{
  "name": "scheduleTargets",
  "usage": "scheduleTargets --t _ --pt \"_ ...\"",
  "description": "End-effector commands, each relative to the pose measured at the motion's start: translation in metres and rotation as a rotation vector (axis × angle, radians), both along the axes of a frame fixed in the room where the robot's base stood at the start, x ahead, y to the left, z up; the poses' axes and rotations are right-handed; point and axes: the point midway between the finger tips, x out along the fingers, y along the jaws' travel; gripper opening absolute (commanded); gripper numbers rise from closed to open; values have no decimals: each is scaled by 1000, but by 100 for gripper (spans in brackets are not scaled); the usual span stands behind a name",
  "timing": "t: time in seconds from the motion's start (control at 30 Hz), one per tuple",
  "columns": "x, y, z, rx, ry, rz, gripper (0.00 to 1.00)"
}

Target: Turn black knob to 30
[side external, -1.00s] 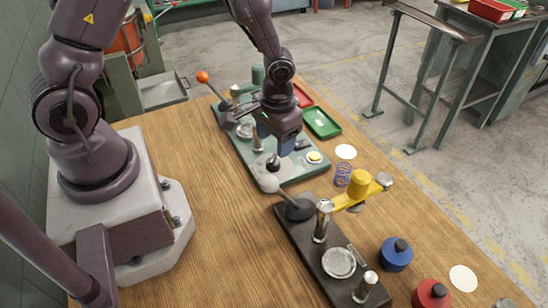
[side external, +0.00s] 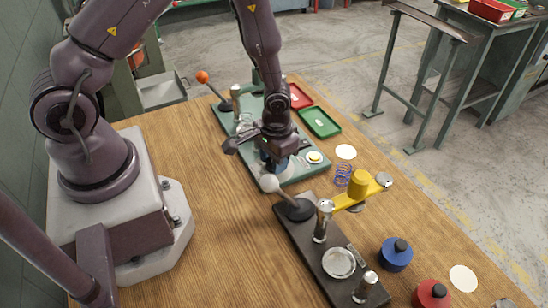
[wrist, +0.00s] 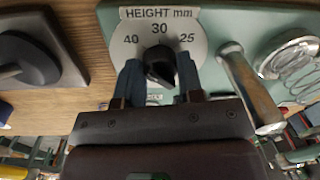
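The black knob (wrist: 160,66) sits on a round pale dial (wrist: 205,65) marked HEIGHT mm, with 40 at left, 30 at top and 25 at right in the wrist view. In the side view my gripper (side external: 273,165) is low over the near end of the green coiler plate (side external: 293,176) and hides the knob.
A lever with a grey ball (side external: 269,183) stands close by on the dark plate (side external: 304,243). A yellow arm (side external: 358,185), a purple spring (side external: 343,175) and a green tray (side external: 320,122) lie to the right. Bare wood lies between my base and the plates.

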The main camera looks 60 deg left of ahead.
Motion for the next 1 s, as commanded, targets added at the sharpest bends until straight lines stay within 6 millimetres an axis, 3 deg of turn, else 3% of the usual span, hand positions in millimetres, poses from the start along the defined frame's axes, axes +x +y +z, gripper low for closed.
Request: scheduleTargets --t 0.37,1.0 --pt "0 0 0 1 1 -63 11" --pt "-2 0 0 1 4 -556 11"
